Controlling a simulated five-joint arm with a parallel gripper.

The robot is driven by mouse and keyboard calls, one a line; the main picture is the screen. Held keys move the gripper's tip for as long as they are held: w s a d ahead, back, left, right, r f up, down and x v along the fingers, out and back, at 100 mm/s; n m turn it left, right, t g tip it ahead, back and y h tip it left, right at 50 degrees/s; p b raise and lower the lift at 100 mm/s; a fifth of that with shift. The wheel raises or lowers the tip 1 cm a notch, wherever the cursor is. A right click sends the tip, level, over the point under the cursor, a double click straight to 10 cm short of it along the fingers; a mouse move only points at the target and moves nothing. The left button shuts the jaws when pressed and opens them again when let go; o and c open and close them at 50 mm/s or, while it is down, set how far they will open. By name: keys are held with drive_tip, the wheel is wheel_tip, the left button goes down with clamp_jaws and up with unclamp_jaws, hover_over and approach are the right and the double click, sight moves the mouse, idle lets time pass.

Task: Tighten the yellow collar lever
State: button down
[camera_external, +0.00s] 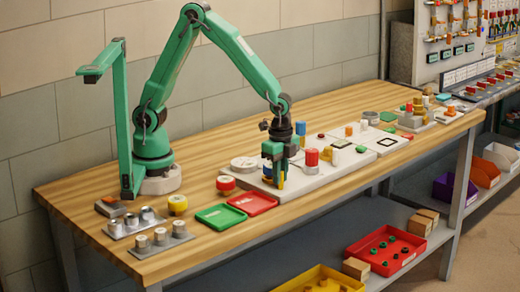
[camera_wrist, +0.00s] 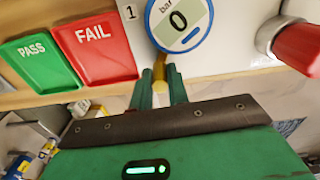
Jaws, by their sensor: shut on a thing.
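The yellow collar lever shows in the wrist view as a short yellow piece (camera_wrist: 172,76) between the green fingertips, below a round gauge (camera_wrist: 183,18) with a blue rim that reads 0 bar. My gripper (camera_wrist: 160,90) is shut on the lever. In the external view my gripper (camera_external: 278,178) points down at the left part of the pale board (camera_external: 300,186), where a bit of yellow (camera_external: 281,185) shows at its fingertips. The fingers hide most of the lever, and I cannot tell its angle. The collar itself is not clearly visible.
A red-topped cylinder (camera_external: 311,157) stands close right of my gripper; its red part (camera_wrist: 299,48) shows in the wrist view. The green PASS tray (camera_external: 221,216) and red FAIL tray (camera_external: 252,203) lie at the left. More fittings stand along the board to the right.

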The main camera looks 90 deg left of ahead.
drive_tip(key=shift+s+d+m, duration=0.15)
drive_tip(key=shift+s+m, duration=0.15)
drive_tip(key=shift+m, duration=0.4)
drive_tip(key=c, duration=1.3)
unclamp_jaws()
drive_tip(key=shift+c, duration=0.2)
drive_tip(key=shift+r, duration=3.95)
